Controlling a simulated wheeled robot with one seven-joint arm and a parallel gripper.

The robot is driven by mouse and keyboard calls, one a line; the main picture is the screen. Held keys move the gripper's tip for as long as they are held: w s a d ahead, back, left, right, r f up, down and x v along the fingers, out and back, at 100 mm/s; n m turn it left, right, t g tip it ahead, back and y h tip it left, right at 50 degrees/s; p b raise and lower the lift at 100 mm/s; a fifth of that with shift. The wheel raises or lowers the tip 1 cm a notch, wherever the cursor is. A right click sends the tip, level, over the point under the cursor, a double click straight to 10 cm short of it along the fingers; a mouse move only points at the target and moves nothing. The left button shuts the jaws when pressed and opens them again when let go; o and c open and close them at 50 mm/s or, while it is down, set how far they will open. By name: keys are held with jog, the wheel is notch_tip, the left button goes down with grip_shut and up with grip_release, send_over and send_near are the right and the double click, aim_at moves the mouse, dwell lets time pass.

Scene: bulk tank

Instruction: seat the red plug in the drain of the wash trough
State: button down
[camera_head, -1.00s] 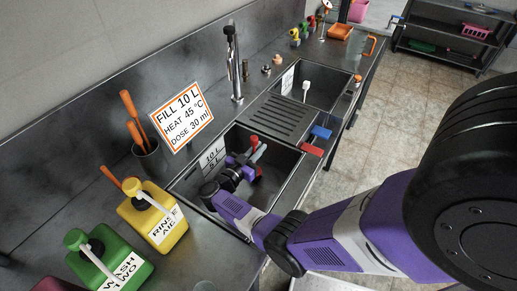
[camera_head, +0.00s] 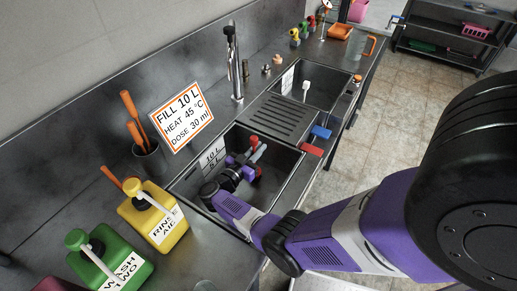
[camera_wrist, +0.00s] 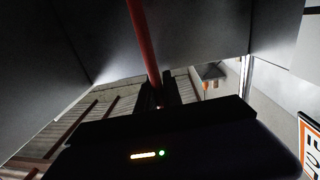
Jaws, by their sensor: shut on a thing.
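The wash trough (camera_head: 285,178) is the near, larger basin in the head view. My gripper (camera_head: 250,162) is down inside it, near its far right part. A small red piece (camera_head: 253,141), which I take for part of the red plug, shows at the gripper's tip, beside a grey part. In the wrist view, a thin red rod (camera_wrist: 143,40) runs from the top edge down to my gripper (camera_wrist: 155,100), which is shut on it. The drain is not visible in either view, so I cannot tell how the plug stands to it.
A ribbed drainboard (camera_head: 277,117) and a second basin (camera_head: 318,82) lie beyond the trough. A faucet (camera_head: 235,65) stands behind. Red (camera_head: 312,150) and blue (camera_head: 320,132) handles sit on the front edge. Yellow (camera_head: 152,215) and green (camera_head: 108,260) bottles stand at the left.

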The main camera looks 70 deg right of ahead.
jog(key=shift+f+b, duration=1.1)
jog(key=shift+f, duration=0.4)
jog(key=shift+a+r, duration=0.1)
jog(key=shift+r, duration=0.05)
jog(key=shift+w+r+p, duration=0.15)
jog(key=shift+r+p, duration=0.55)
jog(key=shift+r, duration=0.05)
jog(key=shift+s+d+r, duration=0.1)
jog(key=shift+s+d, duration=0.1)
dwell(0.6)
jog(key=shift+a, duration=0.1)
